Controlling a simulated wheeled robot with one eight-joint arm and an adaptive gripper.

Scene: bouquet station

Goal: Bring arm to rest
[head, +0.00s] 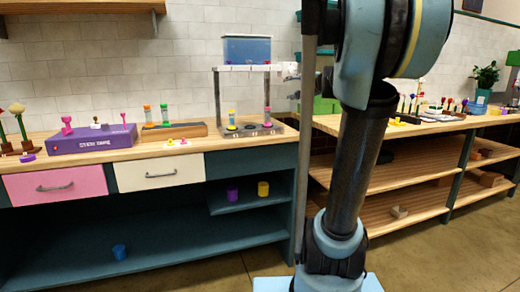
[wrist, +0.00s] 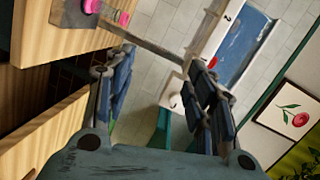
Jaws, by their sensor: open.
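My gripper (wrist: 163,62) shows in the wrist view with its two dark blue fingers spread well apart. Nothing is held between the fingers. Behind the gap are the tiled wall and part of a stand, and the view is strongly tilted. My arm (head: 345,165) rises through the right middle of the head view, with its blue and black links in front of the room. My gripper does not show clearly in the head view.
A workbench (head: 205,140) at left holds a purple box (head: 92,141), a wooden block with vials, and a stand with a blue tank (head: 247,49). A second bench (head: 425,128) at right carries flowers and small items. A framed flower picture (wrist: 290,113) hangs at right in the wrist view.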

